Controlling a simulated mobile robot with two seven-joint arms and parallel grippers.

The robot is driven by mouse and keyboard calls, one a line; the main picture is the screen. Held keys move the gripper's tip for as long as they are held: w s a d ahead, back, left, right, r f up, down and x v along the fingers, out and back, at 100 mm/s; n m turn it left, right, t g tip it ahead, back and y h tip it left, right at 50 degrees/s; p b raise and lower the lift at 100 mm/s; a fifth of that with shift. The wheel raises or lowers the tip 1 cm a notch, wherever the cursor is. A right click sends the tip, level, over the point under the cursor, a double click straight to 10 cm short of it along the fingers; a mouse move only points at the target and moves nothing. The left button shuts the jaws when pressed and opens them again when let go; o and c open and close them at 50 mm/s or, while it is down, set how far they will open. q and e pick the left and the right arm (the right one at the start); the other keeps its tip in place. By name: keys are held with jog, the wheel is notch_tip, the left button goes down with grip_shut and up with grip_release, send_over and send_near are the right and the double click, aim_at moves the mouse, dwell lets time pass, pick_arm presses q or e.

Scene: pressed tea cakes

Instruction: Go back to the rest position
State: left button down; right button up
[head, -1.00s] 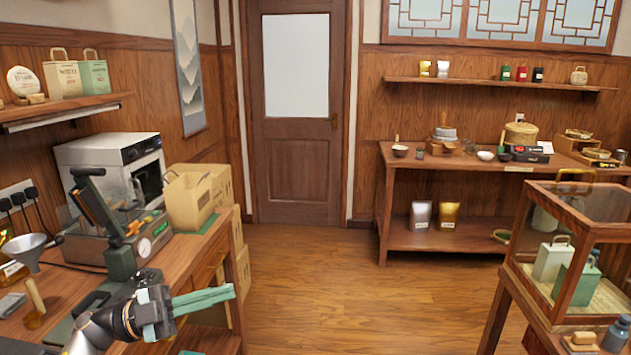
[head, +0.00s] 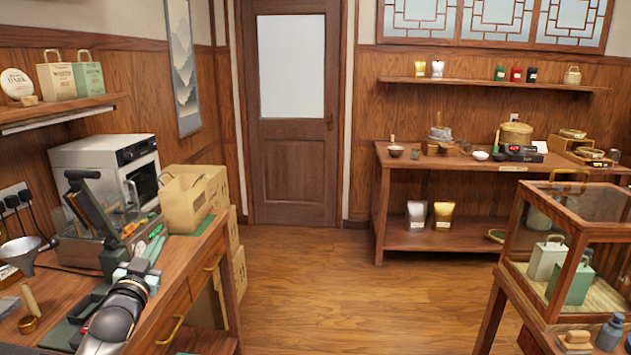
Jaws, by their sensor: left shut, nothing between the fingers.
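My left gripper (head: 154,248) shows at the lower left, with its teal fingers shut and empty. I cannot tell whether the fingers touch anything on the bench. My right gripper is out of view.
A funnel (head: 22,250) and a wooden-handled tool (head: 30,308) are at the bench's left. A glass display case (head: 570,205) stands at right. The middle floor (head: 350,290) is clear.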

pick_arm(q)
jog(key=s+d+f+g+h, duration=0.1)
jog(key=s+d+f+g, duration=0.2)
jog(key=f, duration=0.5)
jog(key=s+d+f+g, duration=0.1)
jog(key=s+d+f, duration=0.1)
jog(key=s+f, duration=0.5)
jog(key=s+d+f+g+h, duration=0.1)
jog(key=s+d+f+g, duration=0.15)
jog(key=f, duration=0.65)
jog(key=s+d+f+g, duration=0.1)
jog(key=s+d+f, duration=0.2)
jog(key=s, duration=0.6)
jog(key=s+d+f+g+h, duration=0.1)
jog(key=s+d+f, duration=0.3)
jog(key=s, duration=0.6)
jog(key=s+d+f+g, duration=0.1)
jog(key=s+d+f, duration=0.2)
jog(key=s, duration=0.6)
notch_tip(320, 180, down, 2)
jog(key=shift+s+d+f+n+g+h, duration=0.25)
jog(key=shift+s+n+g+h, duration=0.05)
jog(key=shift+g+h, duration=0.1)
jog(key=shift+w, duration=0.1)
